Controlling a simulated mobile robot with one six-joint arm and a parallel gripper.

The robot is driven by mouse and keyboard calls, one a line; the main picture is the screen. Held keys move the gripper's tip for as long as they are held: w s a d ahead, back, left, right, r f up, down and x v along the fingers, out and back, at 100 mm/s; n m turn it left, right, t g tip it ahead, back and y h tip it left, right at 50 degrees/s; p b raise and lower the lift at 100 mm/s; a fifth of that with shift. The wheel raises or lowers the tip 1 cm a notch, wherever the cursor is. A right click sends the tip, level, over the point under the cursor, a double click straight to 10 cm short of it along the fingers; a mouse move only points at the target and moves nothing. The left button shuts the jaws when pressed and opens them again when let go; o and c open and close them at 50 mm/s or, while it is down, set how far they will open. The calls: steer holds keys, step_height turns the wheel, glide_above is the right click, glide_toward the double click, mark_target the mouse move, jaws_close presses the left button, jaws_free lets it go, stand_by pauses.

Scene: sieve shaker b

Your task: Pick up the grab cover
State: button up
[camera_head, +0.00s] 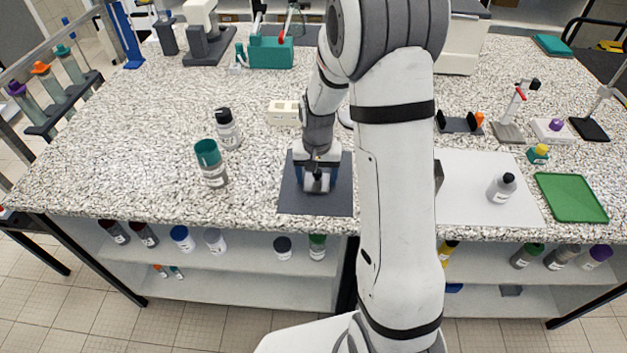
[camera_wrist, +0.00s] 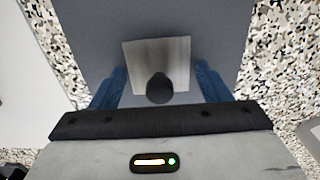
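The cover appears to be a grey metal square plate (camera_wrist: 172,52) with a round black knob (camera_wrist: 160,88), lying over a dark grey mat in the wrist view. My gripper (camera_wrist: 160,72) is open, with one blue finger at each side of the plate and knob. Gaps show between the fingers and the knob, and nothing is held. In the head view my gripper (camera_head: 317,178) points down low over the dark mat (camera_head: 328,204). There the wrist and fingers largely hide the cover. I cannot tell the exact height of the fingertips above the mat.
A teal-capped bottle (camera_head: 211,165) and a black-capped bottle (camera_head: 229,130) stand left of the mat. A cream block (camera_head: 284,112) lies behind it. A white board (camera_head: 470,205) with a bottle (camera_head: 501,188) and a green tray (camera_head: 571,197) are at right.

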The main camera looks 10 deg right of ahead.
mark_target(317, 173)
steer(key=c, duration=0.7)
step_height(317, 173, up, 10)
steer(key=shift+r+b, duration=0.1)
steer(key=shift+b, duration=0.55)
